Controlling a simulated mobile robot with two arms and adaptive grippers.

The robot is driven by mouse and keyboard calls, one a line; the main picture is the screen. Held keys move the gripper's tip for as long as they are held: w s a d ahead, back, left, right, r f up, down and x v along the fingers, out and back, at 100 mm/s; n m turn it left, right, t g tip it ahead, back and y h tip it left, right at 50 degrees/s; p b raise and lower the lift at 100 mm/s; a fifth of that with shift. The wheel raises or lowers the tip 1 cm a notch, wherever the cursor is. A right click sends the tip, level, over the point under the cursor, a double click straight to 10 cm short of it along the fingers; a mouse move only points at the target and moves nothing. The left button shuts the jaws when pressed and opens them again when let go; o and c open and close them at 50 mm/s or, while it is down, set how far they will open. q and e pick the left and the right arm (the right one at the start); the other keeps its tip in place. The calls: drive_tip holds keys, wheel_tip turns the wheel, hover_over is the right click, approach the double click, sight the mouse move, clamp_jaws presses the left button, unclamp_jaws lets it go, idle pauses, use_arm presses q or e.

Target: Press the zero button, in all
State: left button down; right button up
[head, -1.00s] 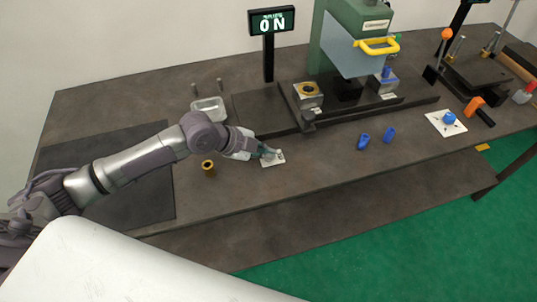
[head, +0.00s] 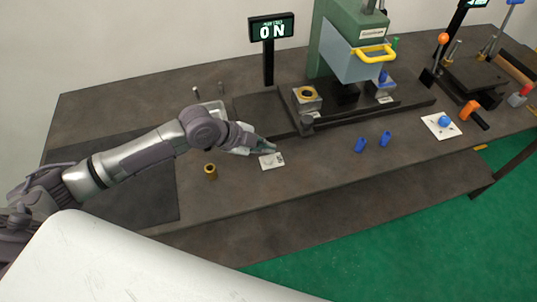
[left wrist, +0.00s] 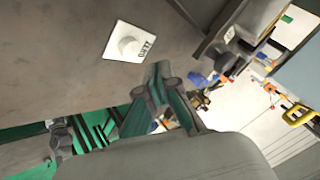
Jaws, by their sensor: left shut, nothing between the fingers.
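In the left wrist view the plate (left wrist: 118,45) carries dark lettering that seems to read ZERO, beside the knob (left wrist: 129,47). My left gripper (head: 274,149) is shut and empty, its tips just behind the plate in the head view. In the left wrist view its fingertips (left wrist: 158,74) are apart from the knob, which is uncovered. The height of the tips above the bench is hard to judge. My right gripper is in neither view.
The green press (head: 345,40) with a yellow handle stands behind. A brass bushing (head: 210,171) and two blue parts (head: 360,144) stand on the bench. A metal tray (head: 207,107) is partly behind my arm.

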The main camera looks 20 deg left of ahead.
sight(266, 160)
use_arm(q)
wheel_tip(266, 160, up, 3)
drive_tip(key=shift+r+p, duration=0.15)
drive_tip(key=shift+p, duration=0.95)
